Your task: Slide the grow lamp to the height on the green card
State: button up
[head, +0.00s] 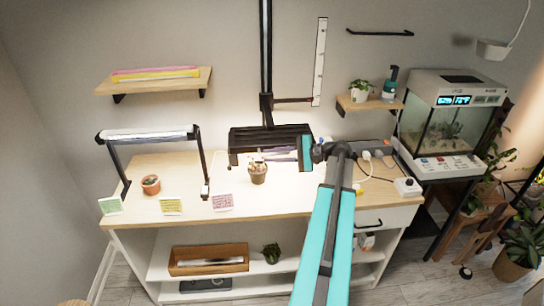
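The black grow lamp (283,136) hangs on a vertical black rail (266,48) above the middle of the table. Its thin pointer arm (292,100) reaches right to near the lower end of a white wall scale (320,62). The green card (111,206) stands at the table's front left; its writing is too small to read. My gripper (305,153) is at the right end of the lamp, overlapping it in the picture. I cannot tell whether it touches the lamp, and its fingers do not show clearly enough to tell if they are open.
A small potted plant (258,173) stands below the lamp. A yellow card (172,206), a pink card (222,202), a terracotta pot (151,184) and a tube-light frame (204,165) are on the left. A power strip (372,145) and wall shelf (370,104) are to the right.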

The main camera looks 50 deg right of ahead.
jog(key=shift+s+d, duration=0.1)
jog(key=shift+s, duration=0.05)
jog(key=b+v, duration=0.3)
jog(key=v, duration=1)
jog(key=shift+s+b, duration=0.25)
jog(key=shift+b, duration=0.1)
